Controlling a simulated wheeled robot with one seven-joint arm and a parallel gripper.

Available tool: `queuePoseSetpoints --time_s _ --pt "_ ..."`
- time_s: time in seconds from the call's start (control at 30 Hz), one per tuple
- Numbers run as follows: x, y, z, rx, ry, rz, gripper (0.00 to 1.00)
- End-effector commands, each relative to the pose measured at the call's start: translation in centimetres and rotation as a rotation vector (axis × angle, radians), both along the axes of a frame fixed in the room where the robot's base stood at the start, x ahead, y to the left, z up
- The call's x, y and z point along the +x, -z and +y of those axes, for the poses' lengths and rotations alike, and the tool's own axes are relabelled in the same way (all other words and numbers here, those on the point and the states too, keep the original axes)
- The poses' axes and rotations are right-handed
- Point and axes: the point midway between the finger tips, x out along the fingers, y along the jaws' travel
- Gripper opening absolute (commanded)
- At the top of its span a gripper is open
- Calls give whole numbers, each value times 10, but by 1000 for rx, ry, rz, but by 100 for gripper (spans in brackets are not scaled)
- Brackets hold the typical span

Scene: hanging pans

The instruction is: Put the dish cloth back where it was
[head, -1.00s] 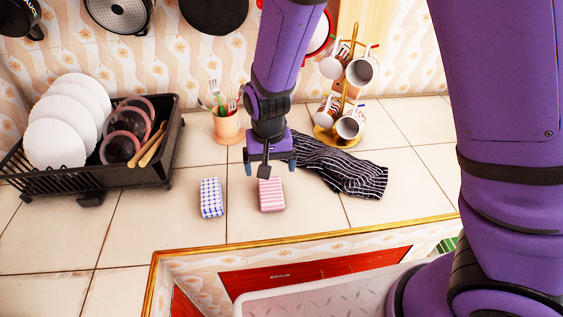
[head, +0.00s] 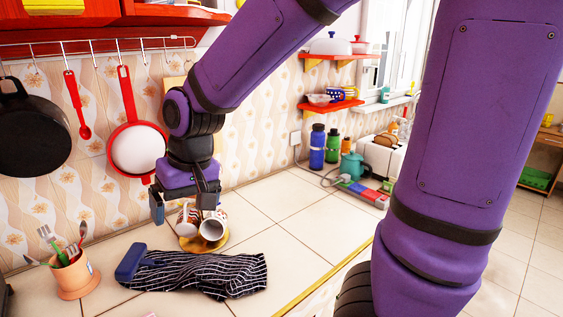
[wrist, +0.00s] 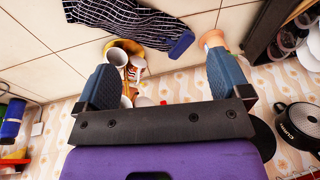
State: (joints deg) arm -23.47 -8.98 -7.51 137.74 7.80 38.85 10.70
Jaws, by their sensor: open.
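The dish cloth (head: 205,272), dark with white stripes, lies crumpled on the tiled counter in the head view. It also shows at the top of the wrist view (wrist: 125,20). A blue object (head: 130,262) lies at the cloth's left end; I cannot tell exactly what it is. My gripper (head: 182,207) is open and empty, with its fingers apart. In the head view it appears above and behind the cloth, in front of the mug stand. The wrist view shows nothing between the fingers (wrist: 163,68).
Mugs (head: 213,228) on a gold stand are close to my gripper. An utensil cup (head: 74,277) stands at the left. Pans (head: 137,148) hang from a wall rail. Bottles (head: 317,146) and a toaster (head: 382,157) stand farther right. Counter right of the mugs is clear.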

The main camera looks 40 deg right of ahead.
Motion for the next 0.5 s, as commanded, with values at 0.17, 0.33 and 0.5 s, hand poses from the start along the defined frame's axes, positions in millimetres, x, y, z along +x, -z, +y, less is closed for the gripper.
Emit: queuePoseSetpoints --time_s 0.17,0.33,0.5 --pt "-32 -41 -40 -8 4 -86 95" --pt "-68 -69 -71 -43 9 -162 95" --pt "-105 -88 -95 -96 20 -230 95"
